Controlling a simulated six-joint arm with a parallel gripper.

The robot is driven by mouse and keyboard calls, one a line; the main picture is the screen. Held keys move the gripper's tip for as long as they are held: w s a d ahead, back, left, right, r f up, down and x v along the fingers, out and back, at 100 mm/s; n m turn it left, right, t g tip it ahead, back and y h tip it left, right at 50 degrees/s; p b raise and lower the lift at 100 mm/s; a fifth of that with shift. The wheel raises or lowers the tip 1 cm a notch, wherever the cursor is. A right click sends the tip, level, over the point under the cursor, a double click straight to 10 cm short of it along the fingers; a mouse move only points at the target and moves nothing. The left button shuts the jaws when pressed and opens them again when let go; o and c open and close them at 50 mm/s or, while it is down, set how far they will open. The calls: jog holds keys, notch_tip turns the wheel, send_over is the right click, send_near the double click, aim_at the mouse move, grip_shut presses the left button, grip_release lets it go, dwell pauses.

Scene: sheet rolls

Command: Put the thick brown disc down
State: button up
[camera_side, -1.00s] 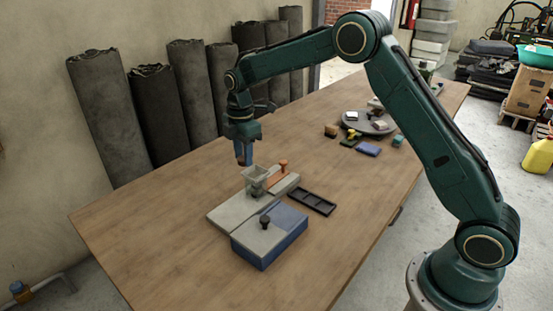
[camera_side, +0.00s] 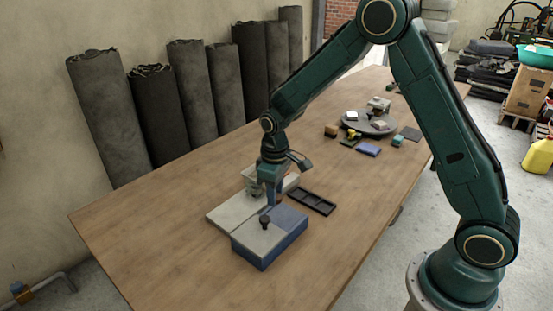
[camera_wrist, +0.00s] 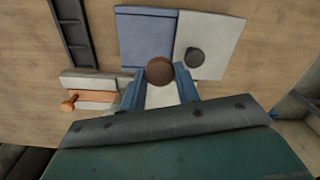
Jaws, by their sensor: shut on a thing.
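The thick brown disc (camera_wrist: 159,70) shows between the fingertips in the wrist view; I cannot make it out in the side view. My gripper (camera_wrist: 159,84) is shut on it. In the side view, my gripper (camera_side: 272,202) points down beside the blue box. In the wrist view, the disc overlaps the near edge of the blue box (camera_wrist: 145,38). Whether the disc touches a surface below is unclear.
The box (camera_side: 288,217) has a grey lid half (camera_wrist: 210,38) with a dark knob (camera_wrist: 195,57). A grey board (camera_side: 228,214) lies beside it. A black slotted tray (camera_side: 312,201) lies to the right. An orange peg (camera_wrist: 70,102) shows near my gripper. A round platter (camera_side: 375,124) stands farther back.

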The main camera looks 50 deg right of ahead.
jog(key=shift+s+f+m, duration=0.2)
jog(key=shift+s+m, duration=0.35)
jog(key=shift+s, duration=0.1)
jog(key=shift+s+f+m, duration=0.25)
jog(key=shift+s+m, duration=0.35)
jog(key=shift+s+f+m, duration=0.2)
jog(key=shift+s+m, duration=0.35)
jog(key=shift+s, duration=0.1)
jog(key=shift+w, duration=0.1)
notch_tip(320, 180, up, 11)
jog(key=n, duration=2)
send_over(242, 205)
jog(key=shift+a+r, duration=0.1)
notch_tip(242, 205, down, 20)
jog(key=shift+r, duration=0.2)
jog(key=shift+f, duration=0.2)
